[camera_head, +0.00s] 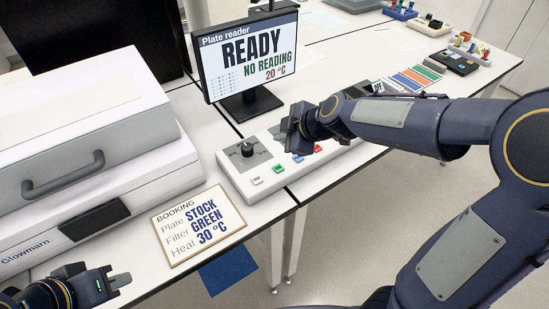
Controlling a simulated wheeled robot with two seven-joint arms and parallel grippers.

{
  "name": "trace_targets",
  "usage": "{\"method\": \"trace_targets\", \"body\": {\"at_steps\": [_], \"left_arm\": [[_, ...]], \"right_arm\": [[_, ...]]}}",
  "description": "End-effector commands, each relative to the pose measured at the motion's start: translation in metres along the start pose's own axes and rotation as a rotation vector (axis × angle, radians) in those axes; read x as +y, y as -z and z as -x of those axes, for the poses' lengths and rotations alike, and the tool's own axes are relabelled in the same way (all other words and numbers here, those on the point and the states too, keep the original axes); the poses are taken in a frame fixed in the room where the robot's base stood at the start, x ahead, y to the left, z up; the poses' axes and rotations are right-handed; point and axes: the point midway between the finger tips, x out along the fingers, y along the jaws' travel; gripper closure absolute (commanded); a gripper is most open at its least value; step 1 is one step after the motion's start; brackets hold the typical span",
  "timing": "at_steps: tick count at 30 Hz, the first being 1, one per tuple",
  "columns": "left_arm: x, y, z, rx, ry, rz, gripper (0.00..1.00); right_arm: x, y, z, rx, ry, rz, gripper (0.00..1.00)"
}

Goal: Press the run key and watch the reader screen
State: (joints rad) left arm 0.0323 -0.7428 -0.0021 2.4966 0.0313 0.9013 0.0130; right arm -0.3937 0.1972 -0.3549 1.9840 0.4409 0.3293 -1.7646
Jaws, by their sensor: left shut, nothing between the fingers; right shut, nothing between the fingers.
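The reader screen (247,55) stands upright on its stand and reads "Plate reader, READY, NO READING, 20 °C". The white control panel (232,174) lies in front of it, with a black knob (247,149) and small white (257,181), green (278,168), blue (298,158) and red (317,148) keys. The key labels are too small to read, so I cannot tell which is run. My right gripper (294,128) is shut and empty over the panel, behind the coloured keys; its arm hides part of the panel. My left gripper (118,281) is shut and empty at the lower left.
A booking card (199,224) reads "Plate STOCK, Filter GREEN, Heat 30 °C". The large white Glowmarn machine (95,150) with a grey handle fills the left. Coloured strips (415,77) and small racks (455,62) lie at the right. The bench's front edge is close.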

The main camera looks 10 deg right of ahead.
Motion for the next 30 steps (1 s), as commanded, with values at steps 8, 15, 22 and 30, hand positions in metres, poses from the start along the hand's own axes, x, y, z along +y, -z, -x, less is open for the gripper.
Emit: {"method": "trace_targets", "body": {"at_steps": [8, 15, 22, 30], "left_arm": [[-0.001, -0.001, -0.002, 0.0, 0.0, 0.0, 1.0], [-0.007, -0.007, -0.015, 0.0, 0.0, 0.0, 1.0], [-0.017, -0.019, -0.038, 0.0, 0.0, 0.0, 1.0], [-0.029, -0.033, -0.064, 0.0, 0.0, 0.0, 1.0]], "right_arm": [[-0.002, -0.002, -0.002, 0.0, 0.001, -0.003, 1.0], [-0.011, -0.011, -0.014, 0.0, 0.002, -0.005, 1.0], [-0.028, -0.028, -0.037, 0.0, 0.003, -0.005, 1.0], [-0.044, -0.044, -0.059, 0.001, 0.001, -0.004, 1.0]]}}
